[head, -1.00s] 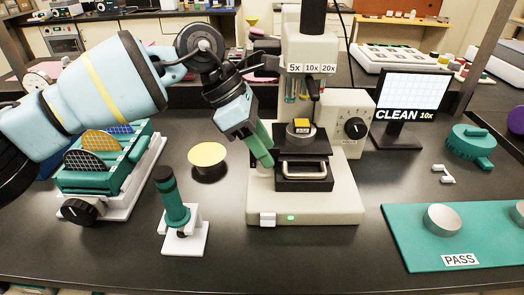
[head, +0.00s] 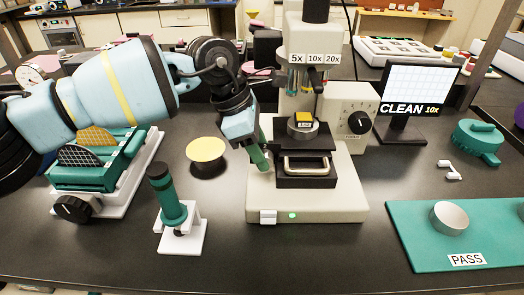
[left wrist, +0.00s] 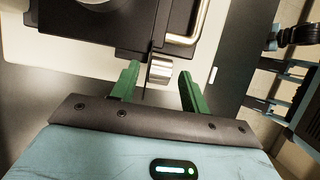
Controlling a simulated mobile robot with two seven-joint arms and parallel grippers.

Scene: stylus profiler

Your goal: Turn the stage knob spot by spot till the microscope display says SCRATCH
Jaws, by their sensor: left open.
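The stage knob (left wrist: 160,70) is a short silver cylinder at the edge of the black stage in the left wrist view. It lies between the two green fingers of my left gripper (head: 262,160), which are open with a gap on each side. In the head view the gripper is at the stage's left side and hides the knob. The microscope (head: 303,203) carries a black stage (head: 305,138) with a yellow chip (head: 304,118) on a round metal holder. The microscope display (head: 402,90) reads CLEAN 10x.
A black dial (head: 358,123) is on the microscope's right side. A green PASS mat (head: 420,225) with a metal disc lies at the right. A green-and-black tool (head: 170,200) stands on a white stand at the front left, with a yellow-topped disc (head: 206,151) behind it.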

